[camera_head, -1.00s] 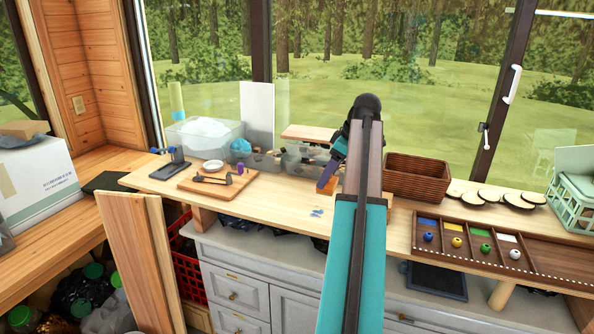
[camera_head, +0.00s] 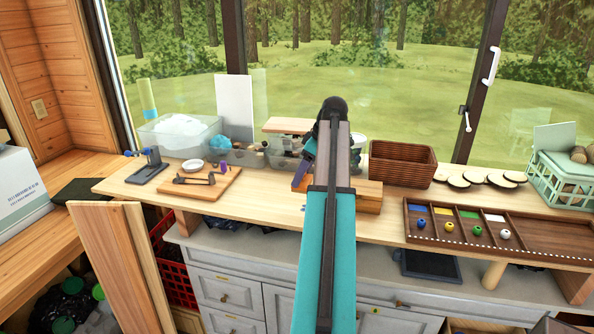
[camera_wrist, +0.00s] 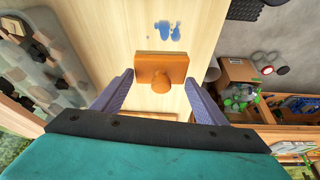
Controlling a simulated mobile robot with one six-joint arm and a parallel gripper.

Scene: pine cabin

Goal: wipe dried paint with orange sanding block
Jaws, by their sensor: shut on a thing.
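The orange sanding block (camera_wrist: 174,67), with a round knob on top, sits between the two purple fingers of my gripper (camera_wrist: 160,92) in the wrist view. My gripper is shut on it. In the head view my gripper (camera_head: 306,163) points down over the wooden bench (camera_head: 262,205), with the orange block (camera_head: 300,183) at its tips. I cannot tell whether the block touches the bench top. Blue dried paint (camera_wrist: 167,30) lies on the bench just beyond the block in the wrist view, apart from it. My arm hides part of the bench.
A cutting board (camera_head: 215,190) with a hammer-like tool lies to the left. Clear bins (camera_head: 180,137) stand behind. A wooden block (camera_head: 369,196), a brown basket (camera_head: 402,165) and a divided tray (camera_head: 470,238) with coloured balls are to the right. Bare bench lies left of my gripper.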

